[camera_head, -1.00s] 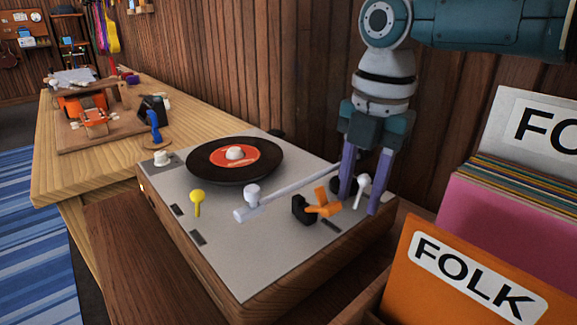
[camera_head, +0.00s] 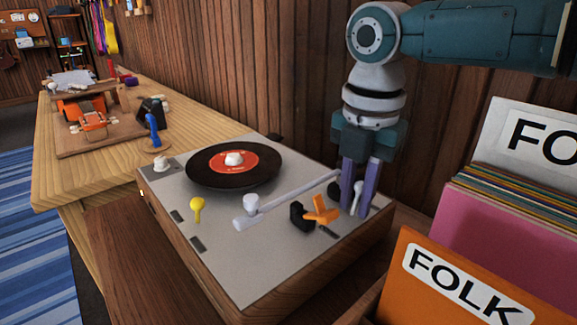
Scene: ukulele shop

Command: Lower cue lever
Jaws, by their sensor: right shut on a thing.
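The turntable (camera_head: 225,250) has a grey top and wooden sides, with a black record (camera_head: 205,175) with a red label on it. The white tonearm (camera_head: 290,197) lies across the top, its head clear of the record's front edge. A small white lever (camera_head: 357,190), which looks like the cue lever, stands upright at the right back. My right gripper (camera_head: 358,208) points down with its purple fingers close around this lever, shut on it. An orange clip (camera_head: 320,212) on a black block (camera_head: 299,216) sits just left of the fingers. My left gripper is not in view.
A yellow knob (camera_head: 197,208) stands at the front left of the deck. A crate of records with an orange FOLK divider (camera_head: 440,285) is close on the right. A wooden bench (camera_head: 180,125) with tools stands behind left.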

